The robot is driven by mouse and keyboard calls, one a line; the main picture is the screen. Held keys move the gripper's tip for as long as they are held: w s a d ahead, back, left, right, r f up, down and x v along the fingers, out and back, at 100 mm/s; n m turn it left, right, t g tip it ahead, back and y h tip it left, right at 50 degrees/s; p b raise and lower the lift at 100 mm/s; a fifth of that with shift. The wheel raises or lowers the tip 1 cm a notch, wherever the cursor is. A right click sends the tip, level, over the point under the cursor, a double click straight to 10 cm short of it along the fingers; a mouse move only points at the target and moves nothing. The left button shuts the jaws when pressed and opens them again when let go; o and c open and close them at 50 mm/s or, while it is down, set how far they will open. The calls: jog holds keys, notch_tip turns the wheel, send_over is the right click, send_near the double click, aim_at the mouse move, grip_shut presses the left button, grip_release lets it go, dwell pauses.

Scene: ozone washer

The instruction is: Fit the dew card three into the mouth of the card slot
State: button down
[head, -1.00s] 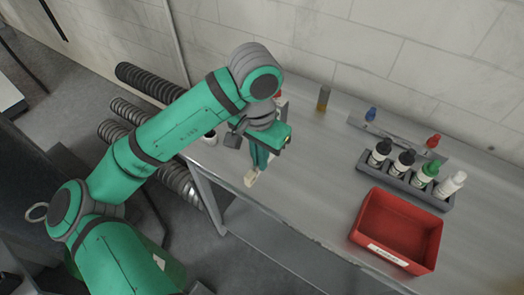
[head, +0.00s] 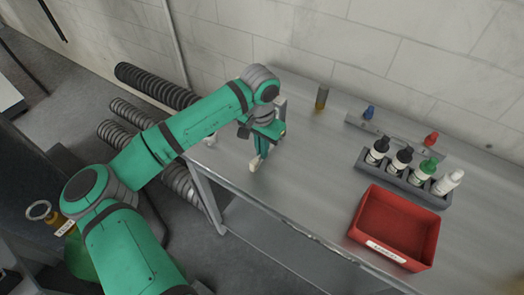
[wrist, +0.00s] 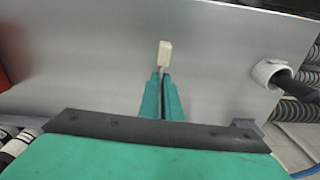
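My gripper (head: 259,154) points down over the left part of the metal table. Its two green fingers (wrist: 163,77) are close together, gripping a small cream piece (wrist: 165,54), which I take to be dew card three. The card sticks out beyond the fingertips and shows in the head view (head: 255,164) near the table's front edge. Its gripped end is hidden between the fingers. Whether the card touches the table is unclear. I cannot pick out the card slot with certainty; a grey upright part (head: 282,107) behind my gripper is mostly covered by my arm.
A red tray (head: 436,236) and a dark rack (head: 433,198) of several dropper bottles stand at the right. Behind them is a grey strip with blue (head: 368,112) and red (head: 431,139) knobs. An amber-bottomed vial (head: 321,97) stands near the wall. A pale ring (wrist: 267,73) surrounds a dark tube.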

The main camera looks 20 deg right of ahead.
jog(key=shift+f, duration=0.45)
jog(key=c, duration=2)
grip_release()
jog(key=shift+f, duration=0.1)
